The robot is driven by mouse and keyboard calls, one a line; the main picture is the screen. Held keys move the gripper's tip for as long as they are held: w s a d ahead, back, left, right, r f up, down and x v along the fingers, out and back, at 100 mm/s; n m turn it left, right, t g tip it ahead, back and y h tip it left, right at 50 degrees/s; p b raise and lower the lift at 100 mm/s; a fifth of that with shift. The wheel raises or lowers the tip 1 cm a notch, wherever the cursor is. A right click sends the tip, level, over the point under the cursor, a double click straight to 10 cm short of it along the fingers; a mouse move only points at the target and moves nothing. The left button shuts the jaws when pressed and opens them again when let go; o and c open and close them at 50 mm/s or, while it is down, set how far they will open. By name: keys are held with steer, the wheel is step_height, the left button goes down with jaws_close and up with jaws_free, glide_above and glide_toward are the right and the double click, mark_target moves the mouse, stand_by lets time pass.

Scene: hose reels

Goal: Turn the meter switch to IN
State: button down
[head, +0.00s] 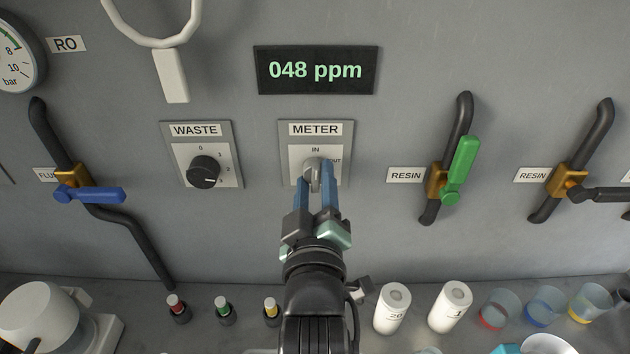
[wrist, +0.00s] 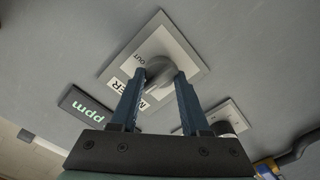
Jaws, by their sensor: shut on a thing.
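The meter switch (head: 315,177) is a grey knob on a light plate (head: 341,131) labelled METER, with IN above it and OUT to its upper right, partly covered. My gripper (head: 316,190) is shut on the knob, one blue finger on each side. The wrist view shows the knob (wrist: 160,70) between the fingertips (wrist: 159,80). In the head view the knob's grip looks roughly upright, near IN; its exact pointing is hard to tell. The display (head: 317,70) above reads 048 ppm.
The WASTE dial (head: 204,172) is left of the meter plate. A blue-handled valve (head: 90,194) is at far left, a green-handled valve (head: 460,170) at right. Small bottles (head: 271,311), white canisters (head: 393,307) and cups (head: 498,310) stand on the ledge below. Bare wall lies between the fittings.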

steer(key=shift+r+n, duration=0.1)
steer(key=shift+n, duration=0.3)
steer(key=shift+c, duration=1.9)
jaws_free()
steer(key=s+p, duration=0.1)
steer(key=s, duration=1.2)
